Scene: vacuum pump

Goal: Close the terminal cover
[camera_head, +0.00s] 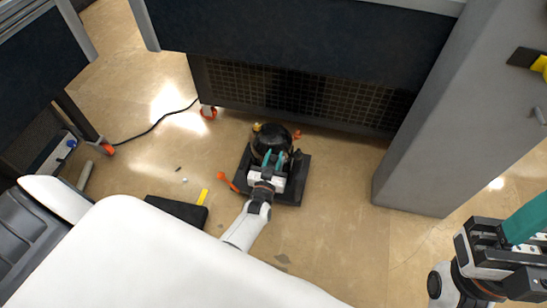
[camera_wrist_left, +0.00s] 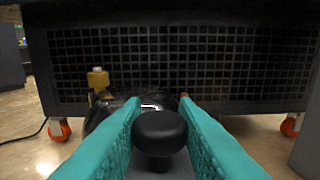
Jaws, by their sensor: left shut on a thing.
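The vacuum pump (camera_head: 270,137) has a dark rounded body and stands on a black base (camera_head: 294,192) on the floor, in front of the mesh panel. My left gripper (camera_head: 273,157) reaches over it from the front. Its teal fingers are shut on a black rounded knob (camera_wrist_left: 160,130), seen between them in the left wrist view. The dark pump body (camera_wrist_left: 100,116) lies behind the left finger there. I cannot make out the terminal cover as a separate part; the gripper hides much of the pump. My right gripper (camera_head: 525,218) is partly in view at the right edge, away from the pump.
A dark mesh panel (camera_head: 290,92) stands close behind the pump, and a grey column (camera_head: 425,140) stands to the right. A black cable (camera_head: 150,130) lies on the floor at left. A black flat box (camera_head: 178,211) and a yellow object (camera_head: 203,196) lie left of the pump.

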